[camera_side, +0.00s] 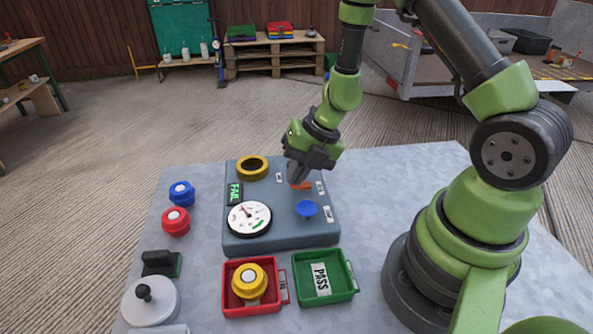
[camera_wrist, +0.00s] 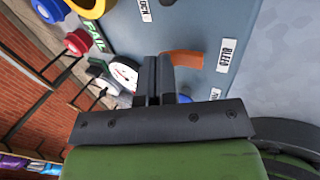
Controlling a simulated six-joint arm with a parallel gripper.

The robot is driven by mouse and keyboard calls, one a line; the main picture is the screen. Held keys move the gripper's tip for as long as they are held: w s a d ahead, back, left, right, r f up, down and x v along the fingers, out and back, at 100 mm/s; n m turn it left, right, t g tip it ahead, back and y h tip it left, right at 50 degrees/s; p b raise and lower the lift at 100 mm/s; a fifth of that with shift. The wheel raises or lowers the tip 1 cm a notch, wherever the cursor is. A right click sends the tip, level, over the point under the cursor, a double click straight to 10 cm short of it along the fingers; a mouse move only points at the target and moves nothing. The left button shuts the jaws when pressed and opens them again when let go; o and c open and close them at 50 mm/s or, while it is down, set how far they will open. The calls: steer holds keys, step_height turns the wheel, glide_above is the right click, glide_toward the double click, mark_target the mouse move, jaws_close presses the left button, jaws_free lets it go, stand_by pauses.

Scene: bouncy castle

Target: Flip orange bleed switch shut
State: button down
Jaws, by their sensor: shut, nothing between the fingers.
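The orange bleed switch (camera_side: 301,186) sits on top of the grey-blue test box (camera_side: 280,233), between two small white labels. In the wrist view the orange lever (camera_wrist: 182,60) lies beside the white BLEED label (camera_wrist: 228,52), its left end right by my fingertips. My gripper (camera_side: 297,180) is shut and empty, tilted down over the switch, and hides part of it in the side view. In the wrist view my two dark fingers (camera_wrist: 158,62) are together; I cannot tell whether they touch the lever.
The box carries a blue knob (camera_side: 306,208), a round gauge (camera_side: 249,218), a FAIL sign (camera_side: 235,193) and a yellow ring (camera_side: 252,168). A red tray (camera_side: 231,304) holding a yellow-capped piece and a green PASS tray (camera_side: 340,291) stand in front. Blue and red caps lie left.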

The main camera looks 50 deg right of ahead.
mark_target(302, 184)
steer(key=shift+w+a+f, duration=0.2)
steer(key=shift+f, duration=0.1)
steer(key=shift+s+d, duration=0.1)
stand_by(0.4)
steer(key=shift+s+d+r, duration=0.2)
steer(key=shift+s+d, duration=0.25)
steer(key=shift+s, duration=0.05)
step_height(302, 184, up, 14)
stand_by(1.0)
